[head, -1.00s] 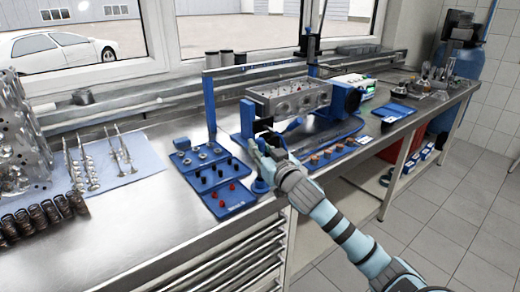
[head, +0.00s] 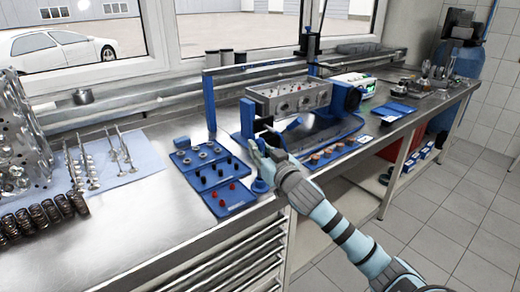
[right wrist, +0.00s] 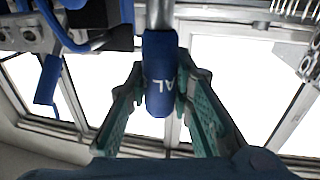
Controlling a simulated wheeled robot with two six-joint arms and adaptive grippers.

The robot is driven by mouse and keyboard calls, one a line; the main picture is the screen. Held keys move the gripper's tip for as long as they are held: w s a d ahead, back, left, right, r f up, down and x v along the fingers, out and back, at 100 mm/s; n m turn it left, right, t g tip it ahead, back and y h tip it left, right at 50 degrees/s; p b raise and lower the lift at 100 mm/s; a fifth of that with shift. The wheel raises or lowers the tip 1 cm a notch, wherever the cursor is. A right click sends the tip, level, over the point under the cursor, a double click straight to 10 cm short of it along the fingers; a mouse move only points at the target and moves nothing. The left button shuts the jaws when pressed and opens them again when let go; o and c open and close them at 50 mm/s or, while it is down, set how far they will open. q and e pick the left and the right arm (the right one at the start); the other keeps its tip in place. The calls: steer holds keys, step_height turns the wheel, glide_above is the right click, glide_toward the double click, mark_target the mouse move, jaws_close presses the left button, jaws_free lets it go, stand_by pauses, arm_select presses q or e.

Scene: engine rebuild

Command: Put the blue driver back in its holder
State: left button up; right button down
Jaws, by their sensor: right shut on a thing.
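My right gripper (right wrist: 160,95) is shut on the blue driver (right wrist: 160,75), which stands between the two fingers in the right wrist view. Its blue handle carries pale letters, and a metal shaft shows above it in that picture. In the head view my right gripper (head: 266,148) is over the bench's front edge, beside the blue engine stand; the driver is hard to make out there. A small round blue piece (head: 260,186), perhaps the holder, sits just below the gripper, right of the blue parts tray. My left gripper is not in view.
A cylinder head (head: 290,98) is mounted on the blue stand close behind the gripper. Blue trays (head: 232,204) with small parts lie to the left. Valves and springs (head: 42,214) are farther left. The bench front between them is clear.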

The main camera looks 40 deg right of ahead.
steer(key=shift+f+b, duration=1.05)
steer(key=shift+f, duration=0.7)
steer(key=c, duration=1.3)
jaws_free()
steer(key=shift+c, duration=0.2)
steer(key=v, duration=1.2)
